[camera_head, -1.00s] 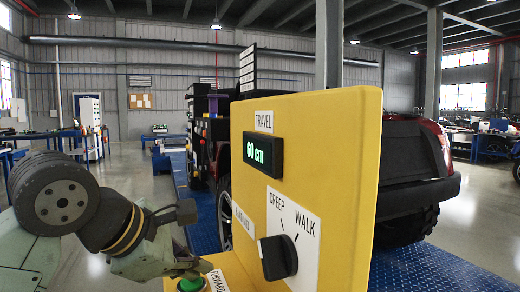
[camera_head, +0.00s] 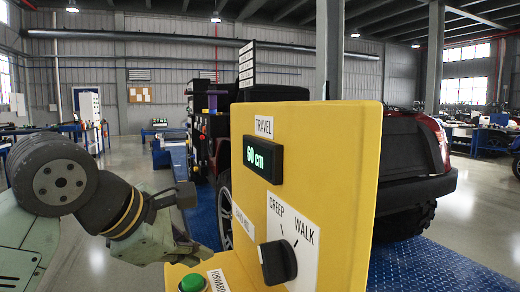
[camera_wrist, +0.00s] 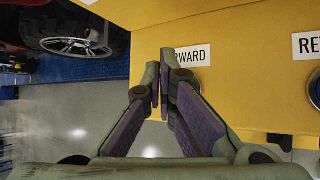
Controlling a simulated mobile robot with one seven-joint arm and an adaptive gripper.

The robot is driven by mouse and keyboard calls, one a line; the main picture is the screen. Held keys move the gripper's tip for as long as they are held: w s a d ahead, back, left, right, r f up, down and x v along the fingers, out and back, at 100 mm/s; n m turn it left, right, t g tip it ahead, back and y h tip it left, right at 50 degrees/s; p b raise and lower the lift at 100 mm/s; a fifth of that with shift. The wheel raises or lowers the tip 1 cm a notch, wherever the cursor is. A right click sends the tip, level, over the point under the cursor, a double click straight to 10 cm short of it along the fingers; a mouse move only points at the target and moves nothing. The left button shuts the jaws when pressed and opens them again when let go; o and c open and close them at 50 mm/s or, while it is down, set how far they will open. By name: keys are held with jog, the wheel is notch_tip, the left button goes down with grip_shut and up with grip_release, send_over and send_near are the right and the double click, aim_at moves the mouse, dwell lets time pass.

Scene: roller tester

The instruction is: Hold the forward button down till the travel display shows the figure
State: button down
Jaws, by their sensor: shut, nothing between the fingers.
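The travel display (camera_head: 263,159) on the yellow console (camera_head: 340,150) reads 60 cm in green. The green forward button (camera_head: 192,284) sits on the console's lower ledge, beside its FORWARD label (camera_head: 218,280). My gripper (camera_head: 180,250) is above and slightly left of the button, apparently clear of it. In the wrist view my gripper (camera_wrist: 160,68) is shut and empty, its fingertips covering part of the FORWARD label (camera_wrist: 192,56). The button is hidden there.
A black knob (camera_head: 277,262) sits by the CREEP and WALK marks. In the wrist view, a second label starting "RE" (camera_wrist: 306,45) has a dark round part (camera_wrist: 314,88) beside it. A red vehicle (camera_head: 410,165) stands behind the console.

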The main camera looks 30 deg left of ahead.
jog(key=shift+r+p, duration=1.1)
jog(key=shift+r, duration=0.9)
jog(key=shift+r, duration=0.1)
